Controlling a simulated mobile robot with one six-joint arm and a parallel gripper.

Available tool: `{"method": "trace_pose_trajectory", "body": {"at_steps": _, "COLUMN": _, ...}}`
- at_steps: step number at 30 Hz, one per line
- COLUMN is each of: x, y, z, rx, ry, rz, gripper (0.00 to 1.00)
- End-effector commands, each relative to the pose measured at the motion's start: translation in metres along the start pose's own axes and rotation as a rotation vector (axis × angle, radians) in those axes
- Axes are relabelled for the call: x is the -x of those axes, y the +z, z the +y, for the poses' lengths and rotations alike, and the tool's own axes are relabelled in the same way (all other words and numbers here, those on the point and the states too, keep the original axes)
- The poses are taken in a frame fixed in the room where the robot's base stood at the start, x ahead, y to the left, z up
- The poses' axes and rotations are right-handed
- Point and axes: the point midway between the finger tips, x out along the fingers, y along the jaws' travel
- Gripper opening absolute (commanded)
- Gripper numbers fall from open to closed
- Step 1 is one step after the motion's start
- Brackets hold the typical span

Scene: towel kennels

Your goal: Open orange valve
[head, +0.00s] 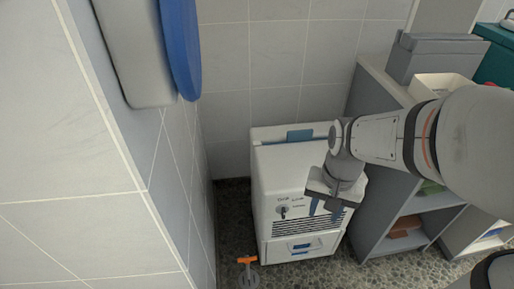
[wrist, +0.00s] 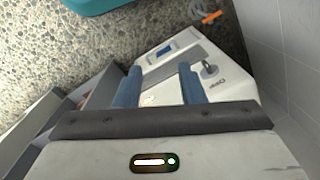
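The orange valve (head: 247,260) is a small orange handle near the floor, in front of the white machine's lower left corner in the head view. It also shows in the wrist view (wrist: 211,17) at the top, beyond the machine. My gripper (head: 324,208) hangs in front of the machine's right part, above and to the right of the valve and apart from it. In the wrist view its two blue fingers (wrist: 160,84) stand apart with nothing between them.
The white machine (head: 283,181) with a black knob stands against the tiled back wall. A grey shelf unit (head: 365,216) is on the right, with a grey box (head: 436,57) and a white bin (head: 441,86) on top. A tiled wall (head: 90,170) closes the left side. Pebbled floor lies in front.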

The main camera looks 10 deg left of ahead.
Motion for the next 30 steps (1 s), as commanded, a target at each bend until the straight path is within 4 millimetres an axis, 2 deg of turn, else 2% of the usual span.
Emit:
{"method": "trace_pose_trajectory", "body": {"at_steps": 3, "x": -0.015, "y": -0.009, "z": -0.039, "rx": -0.165, "ry": 0.014, "rz": -0.101, "gripper": 0.36}}
{"method": "trace_pose_trajectory", "body": {"at_steps": 8, "x": -0.049, "y": -0.01, "z": -0.089, "rx": -0.414, "ry": 0.076, "rz": -0.212, "gripper": 0.36}}
{"method": "trace_pose_trajectory", "body": {"at_steps": 12, "x": -0.085, "y": 0.0, "z": -0.129, "rx": -0.634, "ry": 0.172, "rz": -0.286, "gripper": 0.36}}
{"method": "trace_pose_trajectory", "body": {"at_steps": 15, "x": -0.113, "y": 0.012, "z": -0.152, "rx": -0.778, "ry": 0.25, "rz": -0.316, "gripper": 0.36}}
{"method": "trace_pose_trajectory", "body": {"at_steps": 17, "x": -0.129, "y": 0.02, "z": -0.163, "rx": -0.854, "ry": 0.294, "rz": -0.326, "gripper": 0.36}}
{"method": "trace_pose_trajectory", "body": {"at_steps": 21, "x": -0.196, "y": 0.029, "z": -0.176, "rx": -0.95, "ry": 0.33, "rz": -0.302, "gripper": 0.36}}
{"method": "trace_pose_trajectory", "body": {"at_steps": 27, "x": -0.265, "y": -0.007, "z": -0.188, "rx": -1.043, "ry": 0.27, "rz": -0.153, "gripper": 0.36}}
{"method": "trace_pose_trajectory", "body": {"at_steps": 30, "x": -0.292, "y": -0.019, "z": -0.192, "rx": -1.076, "ry": 0.238, "rz": -0.102, "gripper": 0.36}}
